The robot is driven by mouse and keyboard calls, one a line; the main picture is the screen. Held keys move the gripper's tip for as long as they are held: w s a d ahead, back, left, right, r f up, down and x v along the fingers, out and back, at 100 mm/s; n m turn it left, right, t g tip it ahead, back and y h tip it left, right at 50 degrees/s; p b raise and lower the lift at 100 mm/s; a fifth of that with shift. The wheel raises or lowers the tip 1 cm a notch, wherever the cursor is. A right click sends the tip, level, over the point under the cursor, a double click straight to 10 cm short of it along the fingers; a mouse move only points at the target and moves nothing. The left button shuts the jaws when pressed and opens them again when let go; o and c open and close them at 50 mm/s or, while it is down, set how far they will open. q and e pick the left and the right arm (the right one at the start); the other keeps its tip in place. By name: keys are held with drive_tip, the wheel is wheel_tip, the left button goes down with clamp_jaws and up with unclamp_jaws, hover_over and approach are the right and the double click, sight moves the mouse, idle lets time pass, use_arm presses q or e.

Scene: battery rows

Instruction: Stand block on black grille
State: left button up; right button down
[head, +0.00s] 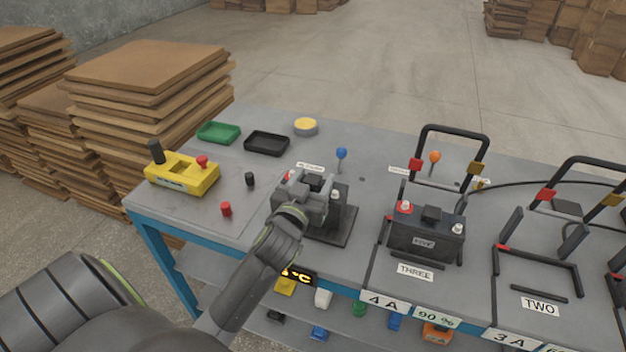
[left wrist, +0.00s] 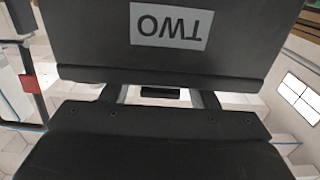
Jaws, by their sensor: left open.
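A dark block marked TWO (left wrist: 220,62) fills the upper part of the left wrist view, with its label upside down there. In the head view the block (head: 341,208) is mostly hidden behind my left gripper (head: 309,190). A pale terminal shows at its right. It appears upright on or just above a flat black grille (head: 341,237), whose front and right edges show; I cannot tell if they touch. My left gripper is open at the block, and its fingertips are partly hidden. My right gripper is not in view.
A similar battery (head: 425,242) stands at the THREE bay. The TWO bay (head: 541,291) is empty. Black handle frames rise behind both. A yellow box (head: 182,176), green tray (head: 219,132), black tray (head: 267,143), yellow disc (head: 306,127) and loose caps lie left and behind.

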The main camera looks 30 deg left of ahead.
use_arm(q)
drive_tip(key=v, duration=1.2)
drive_tip(key=shift+b, duration=0.45)
drive_tip(key=shift+r, duration=0.1)
